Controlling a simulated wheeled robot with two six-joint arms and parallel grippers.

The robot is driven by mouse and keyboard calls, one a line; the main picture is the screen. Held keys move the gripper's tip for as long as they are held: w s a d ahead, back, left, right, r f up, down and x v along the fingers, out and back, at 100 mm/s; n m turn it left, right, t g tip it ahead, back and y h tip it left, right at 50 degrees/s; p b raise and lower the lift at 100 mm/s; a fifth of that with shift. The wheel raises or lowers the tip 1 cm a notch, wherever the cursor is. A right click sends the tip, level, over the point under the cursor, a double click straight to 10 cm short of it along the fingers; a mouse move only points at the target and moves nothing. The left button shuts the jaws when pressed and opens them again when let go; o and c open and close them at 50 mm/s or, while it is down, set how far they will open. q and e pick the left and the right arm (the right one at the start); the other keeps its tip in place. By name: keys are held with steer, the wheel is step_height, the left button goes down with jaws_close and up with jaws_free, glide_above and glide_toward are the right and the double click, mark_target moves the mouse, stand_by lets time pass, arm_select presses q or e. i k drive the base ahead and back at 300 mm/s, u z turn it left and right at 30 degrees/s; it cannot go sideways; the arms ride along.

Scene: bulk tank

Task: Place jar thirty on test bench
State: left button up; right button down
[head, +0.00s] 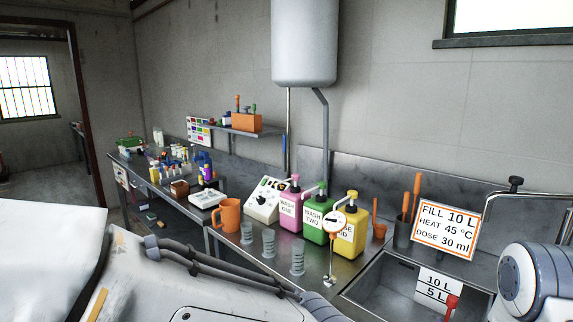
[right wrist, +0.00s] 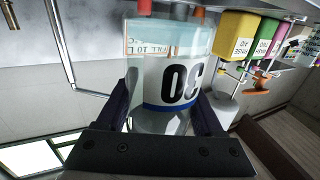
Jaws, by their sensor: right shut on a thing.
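Jar thirty (right wrist: 170,80) is a clear jar with a white label and a blue stripe; its "30" appears upside down in the right wrist view. My right gripper (right wrist: 168,115) is shut on it, with a dark finger on each side. The jar and right gripper do not show in the head view. A metal bench (head: 205,215) with bottles and instruments runs along the wall in the head view; I cannot tell which part is the test bench. My left gripper is not in view.
Pink (head: 290,206), green (head: 318,220) and yellow (head: 350,235) pump bottles stand by the wall. An orange mug (head: 229,215) and grey measuring cups (head: 297,258) are in front. A sink (head: 385,287) and a sign (head: 446,230) are at right. A white tank (head: 304,45) hangs above.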

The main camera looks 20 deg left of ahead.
mark_target(147, 175)
steer(key=u, duration=2.45)
steer(key=i, duration=6.85)
steer(key=z, duration=0.45)
